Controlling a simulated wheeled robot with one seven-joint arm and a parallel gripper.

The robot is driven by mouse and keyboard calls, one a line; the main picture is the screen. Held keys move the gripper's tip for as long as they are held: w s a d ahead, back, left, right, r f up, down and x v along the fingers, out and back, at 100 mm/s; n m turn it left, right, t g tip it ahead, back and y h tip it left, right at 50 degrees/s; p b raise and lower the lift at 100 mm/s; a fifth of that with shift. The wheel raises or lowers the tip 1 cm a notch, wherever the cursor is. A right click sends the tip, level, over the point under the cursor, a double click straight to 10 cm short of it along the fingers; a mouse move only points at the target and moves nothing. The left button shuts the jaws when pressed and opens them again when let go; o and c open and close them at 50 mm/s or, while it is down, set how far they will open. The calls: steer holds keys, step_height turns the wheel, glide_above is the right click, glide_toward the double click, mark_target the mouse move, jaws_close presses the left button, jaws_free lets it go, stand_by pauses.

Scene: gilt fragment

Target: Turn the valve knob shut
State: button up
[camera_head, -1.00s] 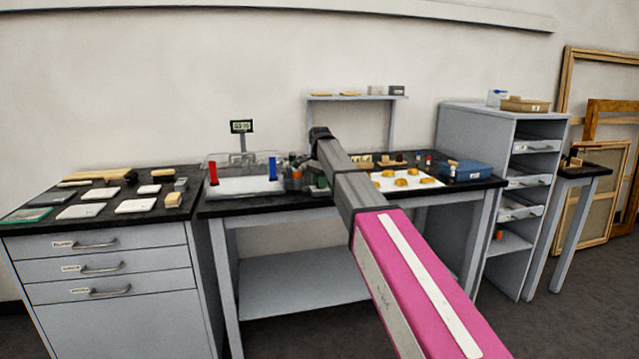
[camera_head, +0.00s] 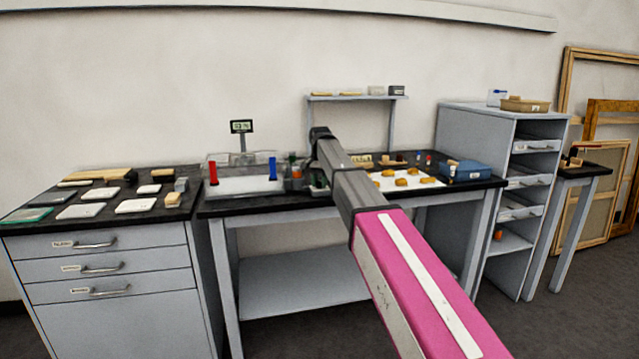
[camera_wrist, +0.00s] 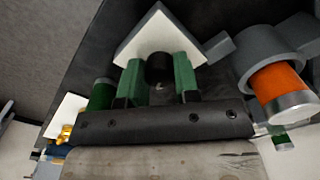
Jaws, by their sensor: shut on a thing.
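In the wrist view a dark round knob (camera_wrist: 160,68), which looks like the valve knob, sits in front of a pale square plate (camera_wrist: 158,30). My gripper (camera_wrist: 158,76) has its two green fingers on either side of the knob and is shut on it. The knob's far side and any marking of its angle are hidden. In the head view my forearm crosses the bench and hides most of the gripper and the knob.
In the wrist view an orange jar (camera_wrist: 280,85) in a grey ring stands close at right. A white sheet with yellowish pieces (camera_head: 407,181) and a blue box (camera_head: 467,171) are right.

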mark_target(320, 182)
steer(key=n, duration=1.2)
steer(key=shift+n, duration=0.3)
stand_by(0.3)
steer(key=o, duration=0.9)
steer(key=shift+r, duration=0.1)
step_height(320, 182, up, 11)
steer(key=shift+f, duration=0.15)
